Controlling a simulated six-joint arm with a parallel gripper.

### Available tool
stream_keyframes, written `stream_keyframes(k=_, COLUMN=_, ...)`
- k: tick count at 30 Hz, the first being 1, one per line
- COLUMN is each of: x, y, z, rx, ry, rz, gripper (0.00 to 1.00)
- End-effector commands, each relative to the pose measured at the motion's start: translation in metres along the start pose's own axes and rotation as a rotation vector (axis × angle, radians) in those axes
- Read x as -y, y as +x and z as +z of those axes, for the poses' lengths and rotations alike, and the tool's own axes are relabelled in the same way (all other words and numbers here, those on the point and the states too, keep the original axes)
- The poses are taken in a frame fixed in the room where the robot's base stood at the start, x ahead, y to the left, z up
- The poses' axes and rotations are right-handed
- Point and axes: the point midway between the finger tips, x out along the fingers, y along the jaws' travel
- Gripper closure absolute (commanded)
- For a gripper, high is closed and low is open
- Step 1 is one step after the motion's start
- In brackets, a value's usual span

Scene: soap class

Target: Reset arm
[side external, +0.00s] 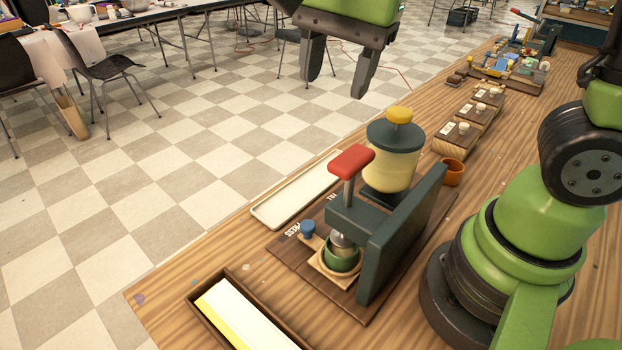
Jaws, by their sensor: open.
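My gripper (338,72) hangs at the top middle of the side external view. Its two dark fingers are spread apart with nothing between them. It is well above the bench, higher than the press. The press (372,225) is a dark teal frame with a red-topped handle (352,161), standing on a dark wooden board (290,264). A green round mould (341,259) sits under its plunger. A cream jar (391,170) with a dark lid and yellow knob stands behind the handle.
A long white tray (268,211) lies left of the jar. A box (210,296) of pale sheets is at the front. An orange cup (452,172), small wooden boxes (463,134) and a tool tray (508,88) run along the bench (160,300). Chairs stand on the checkered floor beyond.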

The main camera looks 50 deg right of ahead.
Motion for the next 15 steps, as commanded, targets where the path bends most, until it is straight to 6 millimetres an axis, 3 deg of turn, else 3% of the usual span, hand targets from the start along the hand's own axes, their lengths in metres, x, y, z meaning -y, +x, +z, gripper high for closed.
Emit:
stream_keyframes(k=1, x=-0.012, y=-0.013, z=-0.003, rx=0.004, ry=-0.092, rz=-0.063, gripper=0.48)
stream_keyframes(k=6, x=-0.05, y=-0.04, z=-0.006, rx=-0.041, ry=-0.456, rz=-0.254, gripper=0.48)
stream_keyframes(k=15, x=-0.094, y=-0.05, z=-0.005, rx=-0.229, ry=-0.892, rz=-0.444, gripper=0.48)
